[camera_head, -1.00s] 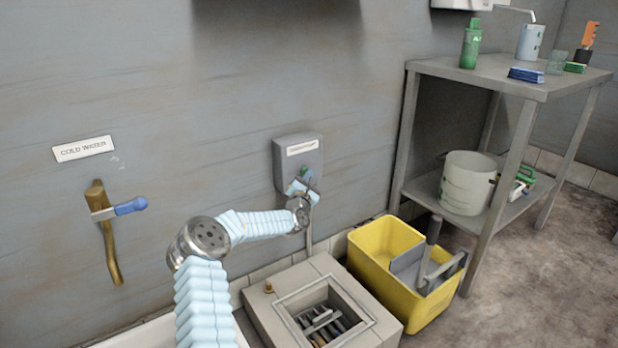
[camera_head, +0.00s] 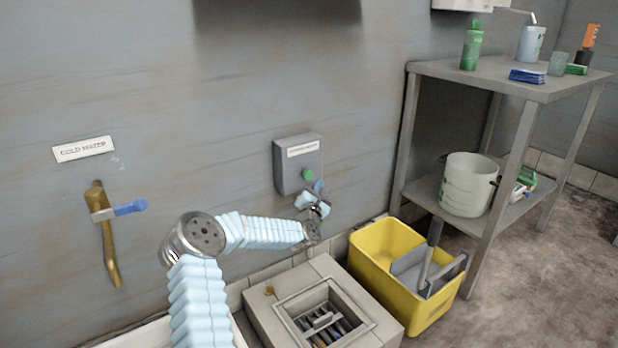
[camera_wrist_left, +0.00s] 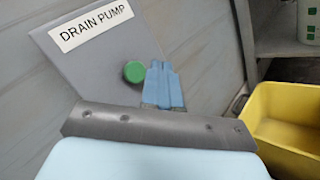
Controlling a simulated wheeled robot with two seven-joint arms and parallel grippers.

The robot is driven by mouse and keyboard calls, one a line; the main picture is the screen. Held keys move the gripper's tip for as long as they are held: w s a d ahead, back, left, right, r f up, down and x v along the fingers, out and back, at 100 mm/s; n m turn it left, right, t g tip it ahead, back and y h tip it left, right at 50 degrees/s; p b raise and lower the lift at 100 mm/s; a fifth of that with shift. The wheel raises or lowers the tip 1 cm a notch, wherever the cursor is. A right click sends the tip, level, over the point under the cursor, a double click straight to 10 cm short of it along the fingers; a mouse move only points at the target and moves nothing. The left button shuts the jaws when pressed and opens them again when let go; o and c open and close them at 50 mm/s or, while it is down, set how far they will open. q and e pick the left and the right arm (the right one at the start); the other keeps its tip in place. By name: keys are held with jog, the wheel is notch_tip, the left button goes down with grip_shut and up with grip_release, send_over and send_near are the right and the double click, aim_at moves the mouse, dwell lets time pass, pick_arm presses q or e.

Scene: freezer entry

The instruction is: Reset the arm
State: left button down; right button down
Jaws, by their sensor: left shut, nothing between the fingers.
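My left arm comes in from the lower left of the head view in pale blue sleeves. My left gripper (camera_head: 318,186) is by the lower right of the grey drain pump box (camera_head: 291,178) on the wall. The box has a round green button (camera_head: 309,174), now uncovered above and left of the gripper. In the left wrist view the blue fingers (camera_wrist_left: 163,84) are shut together with nothing between them, just right of the green button (camera_wrist_left: 134,72). I cannot tell whether they touch the box. My right gripper is not in view.
A yellow mop bucket (camera_head: 370,240) stands right of the arm, beside a floor drain block (camera_head: 262,309). A metal shelf table (camera_head: 447,69) holds bottles and a white bucket (camera_head: 468,184). A blue-handled cold water valve (camera_head: 130,207) is at left.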

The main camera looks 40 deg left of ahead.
pick_arm(q)
jog(key=shift+d, duration=0.1)
dwell(0.3)
